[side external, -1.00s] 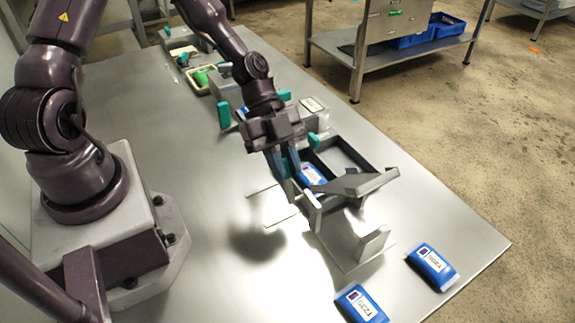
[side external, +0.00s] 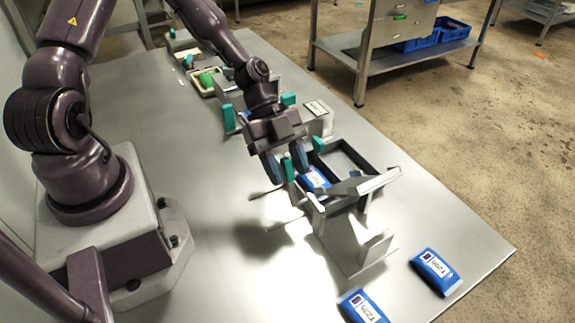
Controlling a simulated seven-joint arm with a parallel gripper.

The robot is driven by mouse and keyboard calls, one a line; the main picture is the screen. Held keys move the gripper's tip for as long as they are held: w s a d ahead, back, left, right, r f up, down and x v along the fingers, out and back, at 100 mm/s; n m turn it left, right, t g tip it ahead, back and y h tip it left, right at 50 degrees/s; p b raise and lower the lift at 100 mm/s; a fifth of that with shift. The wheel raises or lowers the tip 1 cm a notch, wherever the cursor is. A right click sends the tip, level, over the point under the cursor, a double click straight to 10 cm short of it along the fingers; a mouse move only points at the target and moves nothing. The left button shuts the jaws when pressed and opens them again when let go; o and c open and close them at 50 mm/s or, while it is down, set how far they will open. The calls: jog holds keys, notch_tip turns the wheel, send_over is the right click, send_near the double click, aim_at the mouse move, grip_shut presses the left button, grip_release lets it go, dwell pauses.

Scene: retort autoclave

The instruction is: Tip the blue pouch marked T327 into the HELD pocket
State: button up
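A blue pouch with a white label (side external: 315,180) lies at the near-left part of a dark-framed tray with two pockets (side external: 352,152). Its marking is too small to read, and my gripper partly hides it. A grey tilted plate (side external: 365,184) stands at the tray's near edge on a grey stand (side external: 345,240). My gripper (side external: 285,172) points down just left of the pouch, at the tray's left edge. Whether its fingers touch anything, and how far apart they are, is unclear. No HELD marking is readable.
Two more blue labelled pouches lie on the steel table (side external: 200,285): one at the right (side external: 436,271), one at the front edge (side external: 362,306). A grey box (side external: 318,118) and a cream tray with a green item (side external: 205,82) stand behind.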

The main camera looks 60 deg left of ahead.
jog(key=v, duration=1.3)
jog(key=shift+d, duration=0.1)
dwell(0.9)
jog(key=s+a+r+n+y, duration=0.25)
jog(key=s+n+y, duration=0.4)
jog(key=n, duration=0.95)
jog(key=s+d+r+n+t+y, duration=0.1)
jog(key=s+d+r+t, duration=0.1)
jog(key=r, duration=0.4)
jog(key=s+d+r+n+t+y, duration=0.1)
jog(key=s+d+r+t, duration=0.1)
jog(key=r, duration=0.4)
jog(key=shift+d+t+y, duration=0.35)
jog(key=shift+t, duration=0.45)
